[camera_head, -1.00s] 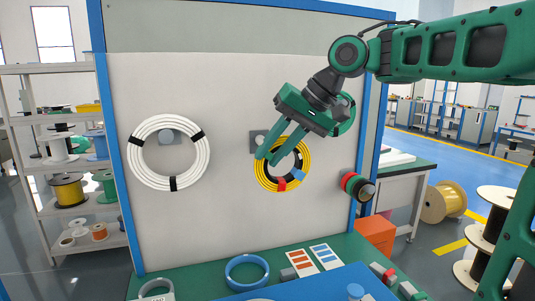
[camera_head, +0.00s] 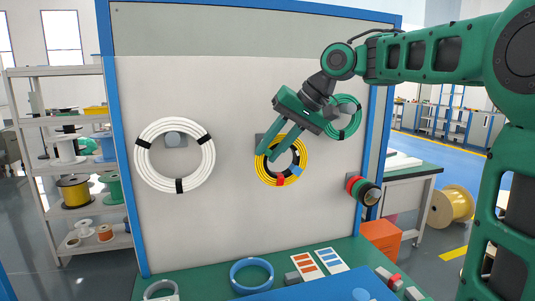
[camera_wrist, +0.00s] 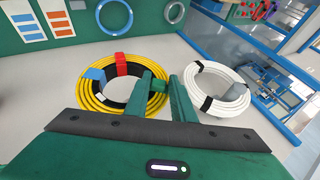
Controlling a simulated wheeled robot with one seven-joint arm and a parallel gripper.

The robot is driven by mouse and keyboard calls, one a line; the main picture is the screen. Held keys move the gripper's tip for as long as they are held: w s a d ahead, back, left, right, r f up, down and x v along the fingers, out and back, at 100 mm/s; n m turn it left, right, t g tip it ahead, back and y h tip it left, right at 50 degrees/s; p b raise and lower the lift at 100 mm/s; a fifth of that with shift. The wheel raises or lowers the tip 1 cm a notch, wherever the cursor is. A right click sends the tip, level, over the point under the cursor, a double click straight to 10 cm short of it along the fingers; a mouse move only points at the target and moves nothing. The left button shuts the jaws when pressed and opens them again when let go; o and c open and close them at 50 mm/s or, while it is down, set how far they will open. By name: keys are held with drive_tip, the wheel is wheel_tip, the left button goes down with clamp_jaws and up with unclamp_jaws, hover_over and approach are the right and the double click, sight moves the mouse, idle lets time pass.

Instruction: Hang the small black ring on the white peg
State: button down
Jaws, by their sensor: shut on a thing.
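The small black ring (camera_head: 270,168) shows as a dark band inside a yellow coil (camera_head: 302,160) in front of the upright panel. The wrist view also shows the black ring (camera_wrist: 121,104) inside the yellow coil (camera_wrist: 90,103). My gripper (camera_head: 263,155) is shut at the upper left rim, where yellow and black meet; its exact hold is hidden. In the wrist view my gripper (camera_wrist: 165,80) reaches the same rim. A pale grey round peg (camera_head: 174,139) sits inside a white coil (camera_head: 148,177). I see no clearly white, empty peg.
A grey mount (camera_head: 260,140) is behind my fingers. A green coil (camera_head: 350,135) hangs at right. A peg with red, green and black rings (camera_head: 363,188) juts out lower right. A blue ring (camera_head: 252,284) lies on the bench. The panel between white and yellow coils is bare.

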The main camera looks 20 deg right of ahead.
drive_tip(key=w+f, duration=0.1)
drive_tip(key=w, duration=0.7)
drive_tip(key=shift+w+f, duration=0.35)
idle(0.7)
drive_tip(key=shift+d, duration=0.1)
drive_tip(key=c, duration=1.5)
unclamp_jaws()
drive_tip(key=shift+c, duration=0.2)
drive_tip(key=shift+s+d+f, duration=0.1)
drive_tip(key=shift+s, duration=1)
drive_tip(key=shift+o, duration=0.5)
drive_tip(key=shift+s+d, duration=0.2)
drive_tip(key=shift+s, duration=0.65)
drive_tip(key=shift+s+a+r, duration=0.15)
drive_tip(key=shift+s, duration=0.45)
drive_tip(key=shift+s+a+r, duration=0.15)
drive_tip(key=shift+s, duration=2.2)
